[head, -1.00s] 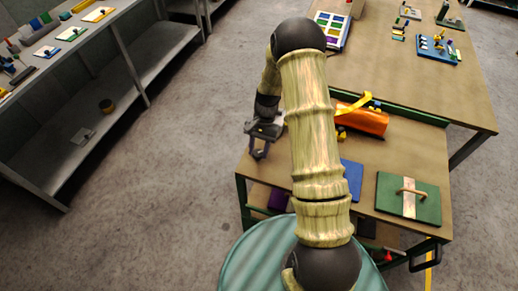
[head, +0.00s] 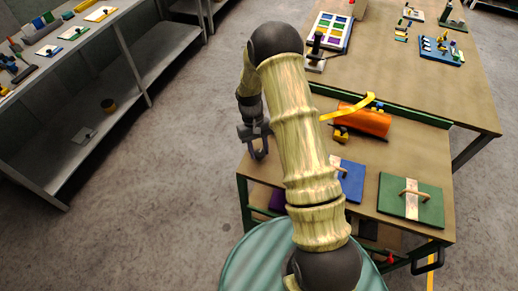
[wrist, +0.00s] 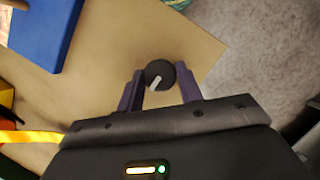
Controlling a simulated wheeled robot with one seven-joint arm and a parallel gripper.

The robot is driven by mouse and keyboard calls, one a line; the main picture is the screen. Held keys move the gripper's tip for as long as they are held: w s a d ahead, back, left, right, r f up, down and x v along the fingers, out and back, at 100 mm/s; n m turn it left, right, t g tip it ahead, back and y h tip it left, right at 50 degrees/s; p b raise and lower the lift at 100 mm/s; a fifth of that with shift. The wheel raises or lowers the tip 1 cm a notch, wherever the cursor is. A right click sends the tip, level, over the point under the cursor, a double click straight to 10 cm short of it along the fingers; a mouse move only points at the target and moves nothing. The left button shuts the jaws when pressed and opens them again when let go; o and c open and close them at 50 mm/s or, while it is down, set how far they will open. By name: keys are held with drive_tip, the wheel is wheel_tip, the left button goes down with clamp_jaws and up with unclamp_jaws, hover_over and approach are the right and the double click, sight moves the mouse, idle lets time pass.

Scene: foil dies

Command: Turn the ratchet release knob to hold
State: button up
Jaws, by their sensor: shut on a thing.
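The knob (wrist: 160,73) is round and dark with a pale pointer line, which points to the lower left in the wrist view. It sits over the tan top near its corner. My gripper (wrist: 160,77) has a finger on each side of the knob and is shut on it. In the head view my gripper (head: 259,150) is low at the left edge of the worktable (head: 300,160), and the knob itself cannot be made out there. An orange cylinder (head: 370,120) with a yellow strap (head: 345,108) lies on the same table. Any marks for the knob's positions cannot be seen.
A blue board (head: 353,182) and a green board with a handle (head: 420,205) lie toward the front of the table. My arm hides part of the table's middle. Another table (head: 450,85) stands behind. Open floor (head: 160,190) lies to the left.

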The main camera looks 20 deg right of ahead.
idle(0.3)
drive_tip(key=o, duration=1)
drive_tip(key=shift+w+r, duration=0.1)
drive_tip(key=b+v, duration=0.2)
drive_tip(key=v, duration=1.5)
drive_tip(key=shift+a+r+b, duration=0.15)
drive_tip(key=shift+b, duration=0.25)
